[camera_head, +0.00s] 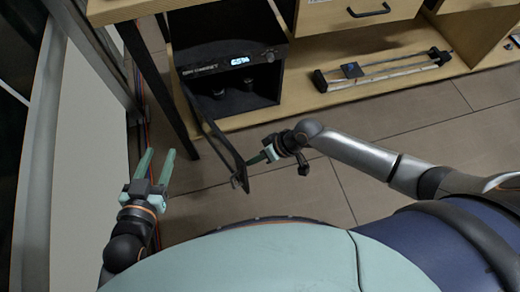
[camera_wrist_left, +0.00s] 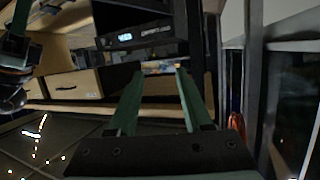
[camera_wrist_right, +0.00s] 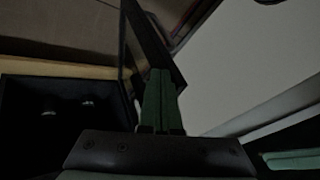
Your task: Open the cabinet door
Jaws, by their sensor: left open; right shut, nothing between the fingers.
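The black cabinet (camera_head: 228,52) with a lit display stands on the low wooden shelf; its front also shows in the left wrist view (camera_wrist_left: 140,34). Its dark door (camera_head: 218,138) is swung outward, and a few small round items show inside. My right gripper (camera_head: 258,158) is shut and empty, at the inner side of the door near its free edge. In the right wrist view its fingers (camera_wrist_right: 158,85) overlap the door (camera_wrist_right: 158,42); contact is unclear. My left gripper (camera_head: 157,162) is open and empty, left of the door and apart from it.
A dark table leg (camera_head: 160,88) stands left of the cabinet. A slider rail (camera_head: 385,72) lies on the shelf (camera_head: 300,100) to the right, below a wooden drawer (camera_head: 335,14). A pale panel (camera_head: 85,150) borders the left side. The tiled floor (camera_head: 385,130) in front is clear.

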